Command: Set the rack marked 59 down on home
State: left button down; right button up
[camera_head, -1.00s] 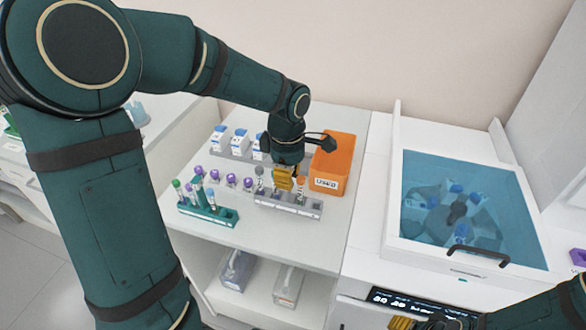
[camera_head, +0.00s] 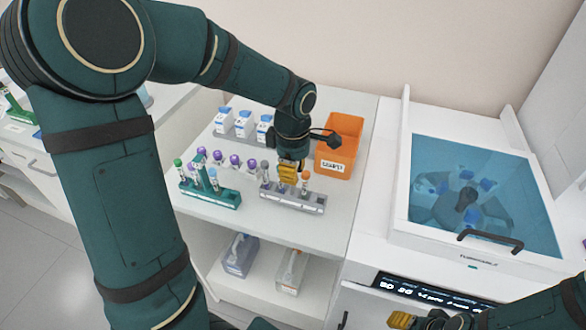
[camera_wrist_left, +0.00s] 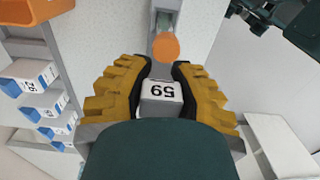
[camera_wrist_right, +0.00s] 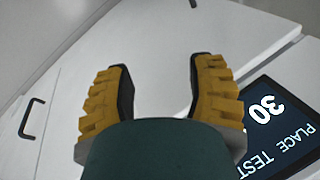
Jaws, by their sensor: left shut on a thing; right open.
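The grey rack marked 59 (camera_head: 292,199) is on or just above the white bench top; I cannot tell if it touches. In the left wrist view its white block with 59 (camera_wrist_left: 160,92) sits between the fingers. The rack carries an orange-capped tube (camera_head: 305,177), also in the left wrist view (camera_wrist_left: 166,47), and a grey-capped one. My left gripper (camera_head: 287,174) is shut on the rack's block from above. My right gripper (camera_wrist_right: 160,90) is open and empty, low at the right by the white machine. I cannot make out a spot marked home.
A green rack (camera_head: 212,193) with several tubes stands close left of the grey rack. An orange bin (camera_head: 338,150) is behind it to the right. Blue-and-white boxes (camera_head: 243,124) and purple-capped tubes stand behind. The centrifuge-like machine (camera_head: 478,195) has a blue lid.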

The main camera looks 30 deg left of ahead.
pick_arm(q)
jog(key=shift+f+b, duration=0.8)
jog(key=shift+f, duration=0.05)
dwell(0.8)
jog(key=c, duration=0.8)
grip_release()
jog(key=shift+r, duration=0.1)
notch_tip(320, 180, up, 12)
jog(key=shift+w+f, duration=0.1)
dwell(0.7)
